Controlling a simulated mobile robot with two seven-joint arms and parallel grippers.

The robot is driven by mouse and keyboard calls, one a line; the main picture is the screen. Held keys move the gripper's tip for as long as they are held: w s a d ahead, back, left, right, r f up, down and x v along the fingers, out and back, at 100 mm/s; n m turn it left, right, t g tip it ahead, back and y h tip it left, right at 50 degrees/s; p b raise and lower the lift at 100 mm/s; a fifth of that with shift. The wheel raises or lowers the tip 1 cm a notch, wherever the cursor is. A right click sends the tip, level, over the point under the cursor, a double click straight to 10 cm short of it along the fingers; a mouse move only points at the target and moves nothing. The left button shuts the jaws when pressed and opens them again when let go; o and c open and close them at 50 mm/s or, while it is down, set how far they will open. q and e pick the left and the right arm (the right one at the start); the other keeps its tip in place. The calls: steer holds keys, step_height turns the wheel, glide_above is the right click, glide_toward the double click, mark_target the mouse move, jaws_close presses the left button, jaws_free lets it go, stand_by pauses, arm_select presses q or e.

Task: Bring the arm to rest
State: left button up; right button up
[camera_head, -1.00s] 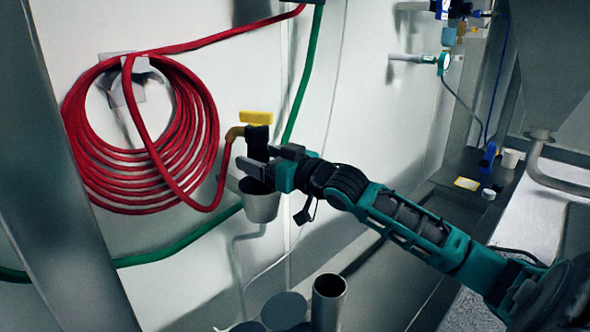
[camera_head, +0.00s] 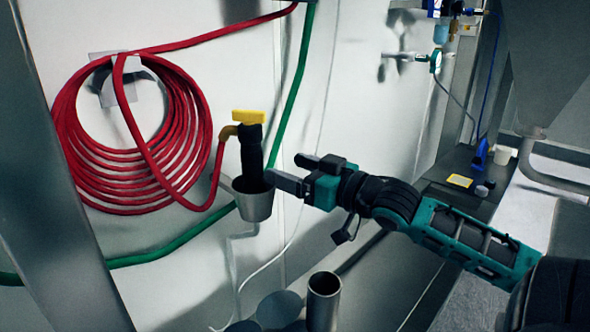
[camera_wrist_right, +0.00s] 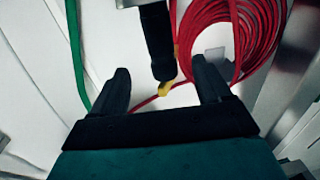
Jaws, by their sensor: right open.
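My right gripper (camera_head: 296,174) is open and empty, just to the right of a black nozzle (camera_head: 251,155) with a yellow lever (camera_head: 249,117). The nozzle stands upright with its lower end in a grey metal cup (camera_head: 253,200) at the wall. In the right wrist view the open fingers (camera_wrist_right: 160,92) reach forward, and the black nozzle (camera_wrist_right: 157,42) and its yellow lever (camera_wrist_right: 167,88) lie beyond the gap between them, apart from the fingers. My left gripper is not in view.
A coiled red hose (camera_head: 140,140) hangs on the wall at left and runs to the nozzle. A green hose (camera_head: 290,95) runs down the wall. A metal tube (camera_head: 323,300) stands below. A dark ledge (camera_head: 445,185) with small items is at right.

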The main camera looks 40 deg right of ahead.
stand_by(0.6)
steer(key=shift+f, duration=0.1)
steer(key=s+a+f+m+g+h+p, duration=0.1)
steer(key=s+a+f+g, duration=0.15)
steer(key=f, duration=0.85)
steer(key=s+a+f+g+h, duration=0.15)
steer(key=s+f, duration=0.25)
steer(key=f, duration=0.7)
steer(key=s+a+f+g, duration=0.1)
steer(key=s+a+f, duration=0.3)
steer(key=a, duration=0.3)
steer(key=s+a+f+n+g+y+p, duration=0.1)
steer(key=s+a+f, duration=0.3)
steer(key=a+f, duration=0.3)
steer(key=shift+s+a+f+g, duration=0.15)
steer(key=shift+a+f+g, duration=0.2)
steer(key=shift+a, duration=0.4)
steer(key=shift+r, duration=0.1)
steer(key=shift+c, duration=0.2)
